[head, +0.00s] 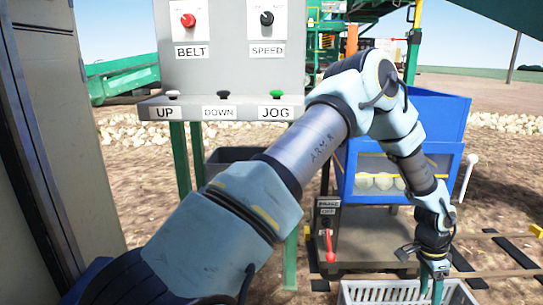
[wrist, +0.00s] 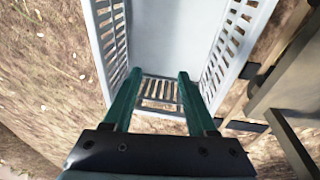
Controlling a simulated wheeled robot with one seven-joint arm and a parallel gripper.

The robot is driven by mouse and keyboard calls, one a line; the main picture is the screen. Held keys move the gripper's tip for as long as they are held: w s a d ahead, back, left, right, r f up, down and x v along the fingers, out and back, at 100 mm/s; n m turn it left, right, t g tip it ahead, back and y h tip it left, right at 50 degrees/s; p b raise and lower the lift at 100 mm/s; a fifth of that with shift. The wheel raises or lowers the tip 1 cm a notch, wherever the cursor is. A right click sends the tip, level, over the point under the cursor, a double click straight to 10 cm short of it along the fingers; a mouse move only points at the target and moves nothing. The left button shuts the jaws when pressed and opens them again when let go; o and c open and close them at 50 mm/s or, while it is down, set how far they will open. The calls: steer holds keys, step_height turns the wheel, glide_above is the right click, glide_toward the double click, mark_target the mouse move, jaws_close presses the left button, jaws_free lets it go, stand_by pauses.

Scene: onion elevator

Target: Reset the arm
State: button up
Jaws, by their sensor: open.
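My gripper (head: 434,268) hangs at the lower right of the head view, pointing down over a white slotted crate (head: 362,292). In the wrist view, the two green fingers of my gripper (wrist: 157,80) are apart, with nothing between them. The crate (wrist: 235,68) lies beyond the fingers, and its floor looks empty where it shows. The fingertips overlap the crate in both views; I cannot tell whether they touch it. My arm stretches across the head view from the lower left, bent high at the elbow.
A grey control panel (head: 232,45) has a red BELT knob (head: 188,20), a black SPEED knob (head: 267,18), and UP, DOWN and JOG buttons below. A blue bin (head: 437,112) with pale round things behind its window stands behind my arm. A red-handled brake lever (head: 329,240) stands left of the crate.

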steer(key=w+a+r+n+t, duration=0.1)
steer(key=w+a+r+n, duration=0.4)
steer(key=a, duration=0.6)
steer(key=w+a+r+n+t, duration=0.1)
steer(key=w+a+r+n, duration=0.1)
steer(key=w+a+r, duration=0.75)
steer(key=s+a+r+n, duration=0.2)
steer(key=s+a+n, duration=0.15)
steer(key=a, duration=0.55)
steer(key=s+a+r+n+t+y, duration=0.1)
steer(key=s+a+r+n, duration=0.2)
steer(key=a, duration=0.5)
steer(key=s+a+r+n, duration=0.1)
steer(key=s+a+n, duration=0.35)
steer(key=a, duration=0.45)
step_height(320, 180, up, 37)
steer(key=p, duration=3.6)
steer(key=shift+s+a+m+p, duration=0.3)
steer(key=shift+s+p, duration=0.05)
steer(key=shift+s, duration=0.05)
steer(key=shift+c, duration=0.4)
